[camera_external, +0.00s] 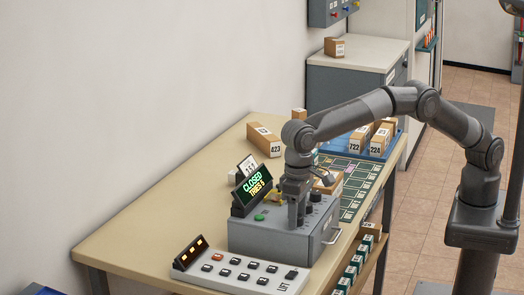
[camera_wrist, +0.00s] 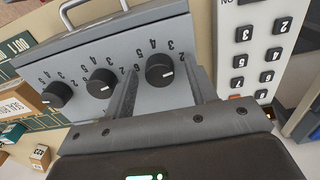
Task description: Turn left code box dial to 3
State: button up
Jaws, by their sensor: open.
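The grey code box (camera_external: 275,235) sits on the table with its black dials on top and a handle on its right side. In the wrist view its panel (camera_wrist: 130,50) shows upside down with three dials. The left dial (camera_wrist: 160,69) is the one nearest the keypad. Its white mark points right in the picture; I cannot tell which printed number it meets. My gripper (camera_external: 297,215) points down over the box. In the wrist view my gripper (camera_wrist: 165,92) is open, one finger on each side of the left dial, with no clear contact seen.
A display (camera_external: 256,187) reading "CLOSED TRIES 5" stands behind the box. A keypad (camera_external: 240,272) lies beside it. Cartons (camera_external: 264,139) and a green grid (camera_external: 355,180) lie farther back.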

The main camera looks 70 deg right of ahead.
jog(key=c, duration=1)
jog(key=shift+n, duration=0.4)
jog(key=n, duration=0.3)
jog(key=shift+n, duration=2)
jog(key=o, duration=1)
